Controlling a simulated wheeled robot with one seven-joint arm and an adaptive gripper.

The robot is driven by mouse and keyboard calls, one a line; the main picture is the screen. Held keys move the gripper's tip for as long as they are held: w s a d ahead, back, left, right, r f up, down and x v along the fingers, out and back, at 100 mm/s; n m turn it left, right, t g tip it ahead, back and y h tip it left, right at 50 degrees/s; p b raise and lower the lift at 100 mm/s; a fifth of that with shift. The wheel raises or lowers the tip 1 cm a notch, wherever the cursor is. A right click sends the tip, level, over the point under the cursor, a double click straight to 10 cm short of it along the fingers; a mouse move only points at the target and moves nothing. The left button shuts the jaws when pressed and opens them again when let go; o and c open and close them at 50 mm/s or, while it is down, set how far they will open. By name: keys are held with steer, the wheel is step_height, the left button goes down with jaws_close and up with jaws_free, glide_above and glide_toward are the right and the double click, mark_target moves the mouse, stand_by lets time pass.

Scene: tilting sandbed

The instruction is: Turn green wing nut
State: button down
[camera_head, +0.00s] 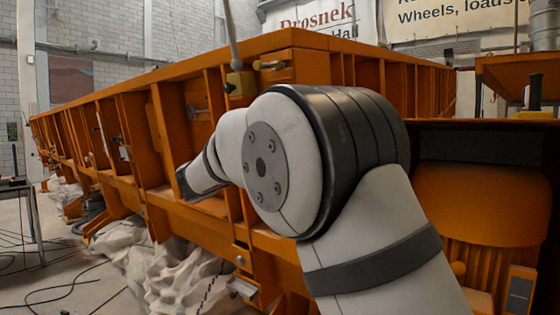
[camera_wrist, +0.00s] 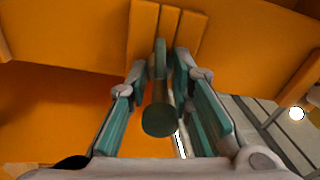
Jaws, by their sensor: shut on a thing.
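The green wing nut (camera_wrist: 158,118) shows in the middle of the wrist view, with a round dark green end facing the camera and a narrow upright part behind it. It sits in front of the orange frame of the sandbed. My gripper (camera_wrist: 161,68) has its two teal-padded fingers on either side of the wing nut, shut on it near the fingertips. In the head view my arm reaches to the left, toward the orange side wall. The wing nut and my fingers cannot be made out there.
The orange sandbed wall (camera_head: 290,65) with its upright ribs runs across the head view, close to my arm. Crumpled pale sheeting (camera_head: 175,270) and black cables lie below. The floor at the left is mostly free.

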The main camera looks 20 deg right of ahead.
steer(key=shift+m+b, duration=0.5)
steer(key=shift+m, duration=0.2)
steer(key=c, duration=1.5)
jaws_free()
steer(key=shift+o, duration=0.2)
steer(key=v, duration=1.2)
steer(key=shift+a, duration=0.1)
steer(key=shift+w+r, duration=0.1)
